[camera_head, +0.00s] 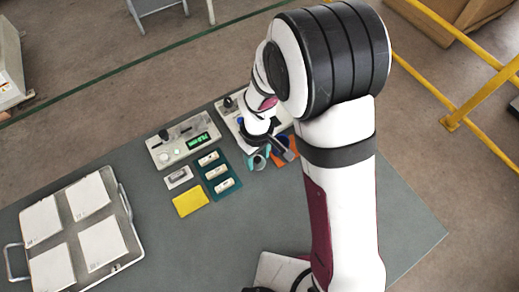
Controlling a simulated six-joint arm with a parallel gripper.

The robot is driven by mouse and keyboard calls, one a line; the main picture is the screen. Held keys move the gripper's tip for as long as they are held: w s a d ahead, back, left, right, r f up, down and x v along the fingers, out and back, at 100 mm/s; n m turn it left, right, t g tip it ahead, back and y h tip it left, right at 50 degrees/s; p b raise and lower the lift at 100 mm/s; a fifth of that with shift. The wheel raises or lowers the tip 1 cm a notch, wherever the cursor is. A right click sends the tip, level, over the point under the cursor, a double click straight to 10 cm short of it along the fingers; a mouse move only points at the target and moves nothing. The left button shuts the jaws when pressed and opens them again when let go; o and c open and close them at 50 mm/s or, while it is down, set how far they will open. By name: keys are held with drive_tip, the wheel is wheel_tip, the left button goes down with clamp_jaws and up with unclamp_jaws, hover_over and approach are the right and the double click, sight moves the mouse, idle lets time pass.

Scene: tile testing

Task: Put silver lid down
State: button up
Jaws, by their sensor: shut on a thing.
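My gripper (272,150) points down at the right part of the table, near a white device. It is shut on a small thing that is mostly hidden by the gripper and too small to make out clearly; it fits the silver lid. A small teal and grey round item (258,161) shows just below the gripper. I cannot tell whether it touches the held thing. Orange items (287,157) lie beside and behind the gripper, partly covered.
On the grey table (180,245) stand a meter with a green display (184,140), a teal tray (227,190) with several white pieces, a small white box (178,177), a yellow block (190,201) and a metal tray (128,210) with white tiles. The front middle is clear.

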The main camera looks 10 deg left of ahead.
sight(258, 159)
drive_tip(key=shift+f, duration=1.25)
drive_tip(key=o, duration=1.3)
drive_tip(key=shift+f, duration=0.1)
wheel_tip(258, 159, up, 12)
drive_tip(key=s+d+r+m+y, duration=0.1)
drive_tip(key=s+d+r+m, duration=0.3)
drive_tip(key=s+d+m, duration=0.3)
drive_tip(key=s+d+r+m, duration=0.5)
drive_tip(key=s+d+m, duration=0.2)
drive_tip(key=s+m, duration=0.1)
drive_tip(key=shift+s+d+r+m+y, duration=0.3)
drive_tip(key=shift+s+m+y, duration=0.1)
drive_tip(key=shift+m, duration=0.3)
